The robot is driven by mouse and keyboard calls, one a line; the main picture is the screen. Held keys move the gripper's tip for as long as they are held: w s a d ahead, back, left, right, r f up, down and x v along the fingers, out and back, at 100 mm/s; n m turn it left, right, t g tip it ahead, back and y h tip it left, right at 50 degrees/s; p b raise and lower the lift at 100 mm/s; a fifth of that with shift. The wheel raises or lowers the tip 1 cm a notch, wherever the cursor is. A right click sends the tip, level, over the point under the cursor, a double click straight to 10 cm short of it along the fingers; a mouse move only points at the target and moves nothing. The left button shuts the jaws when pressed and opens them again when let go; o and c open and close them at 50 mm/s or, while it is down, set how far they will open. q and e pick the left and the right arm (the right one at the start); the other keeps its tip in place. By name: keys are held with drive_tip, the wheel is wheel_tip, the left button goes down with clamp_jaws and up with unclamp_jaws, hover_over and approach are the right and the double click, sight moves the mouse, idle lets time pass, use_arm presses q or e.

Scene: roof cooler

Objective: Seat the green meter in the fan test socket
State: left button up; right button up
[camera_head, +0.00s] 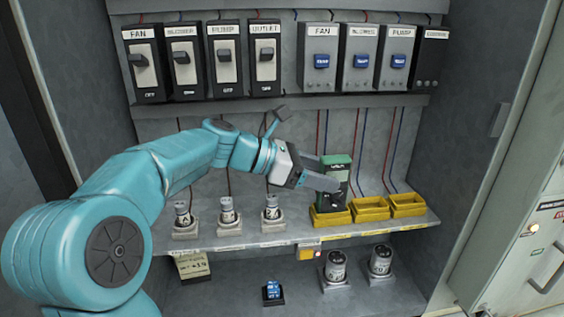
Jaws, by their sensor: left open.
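The green meter (341,169) stands upright at the leftmost yellow socket (330,218) on the shelf, the one roughly below the grey FAN box. Its lower end is within or just behind the socket's rim; I cannot tell how deep it sits. My left gripper (327,172) is open beside the meter, with one finger across the front of it and the other toward its back left. Whether the fingers touch it is unclear. The near finger hides part of the meter's middle. My right gripper is not in view.
Two empty yellow sockets (371,209) (407,205) stand to the right. Three labelled cylinders (227,213) on bases line the shelf's left. Switch boxes (230,58) and grey boxes (359,60) hang above, with wires below. Two cylinders (336,266) and a blue item (272,290) sit lower.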

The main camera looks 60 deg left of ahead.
use_arm(q)
drive_tip(key=v, duration=1.3)
drive_tip(key=shift+b, duration=0.45)
drive_tip(key=shift+s+a, duration=0.1)
